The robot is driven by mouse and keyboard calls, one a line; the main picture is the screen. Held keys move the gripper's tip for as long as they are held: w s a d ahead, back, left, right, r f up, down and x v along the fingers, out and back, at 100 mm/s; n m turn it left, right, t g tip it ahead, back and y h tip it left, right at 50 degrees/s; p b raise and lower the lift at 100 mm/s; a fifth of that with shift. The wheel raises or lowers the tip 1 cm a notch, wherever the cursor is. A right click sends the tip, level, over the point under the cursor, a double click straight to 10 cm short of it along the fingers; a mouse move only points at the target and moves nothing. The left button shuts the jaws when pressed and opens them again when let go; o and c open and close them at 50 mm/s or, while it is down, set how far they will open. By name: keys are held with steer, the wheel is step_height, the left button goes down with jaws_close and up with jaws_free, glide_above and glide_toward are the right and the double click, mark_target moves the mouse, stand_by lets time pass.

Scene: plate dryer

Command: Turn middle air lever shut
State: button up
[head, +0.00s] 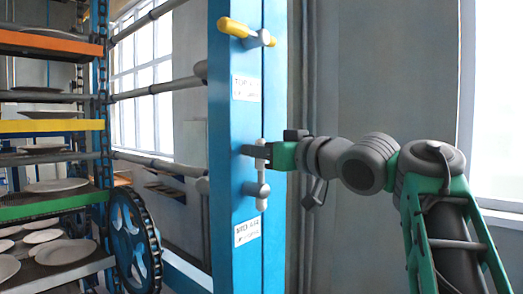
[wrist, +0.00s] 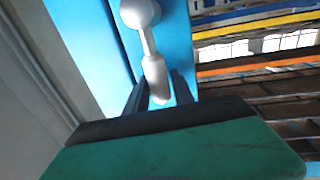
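The middle air lever (head: 262,178) is a pale grey handle on the blue post, standing upright above its round pivot in the head view. In the wrist view the lever (wrist: 149,45) runs from its ball-shaped pivot down between my dark fingers. My gripper (head: 256,151) is at the lever's upper end in the head view. In the wrist view my gripper (wrist: 160,94) has one finger on each side of the handle end, with a narrow gap showing beside it. The far side of the handle is partly hidden by the gripper.
A yellow-handled lever (head: 236,27) sits higher on the blue post (head: 225,130). White labels (head: 246,88) are under the levers. A rack (head: 50,127) with plates and a chain wheel (head: 134,240) stand at the left. A grey wall (head: 370,80) is behind my arm.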

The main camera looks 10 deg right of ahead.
jaws_close()
stand_by(0.8)
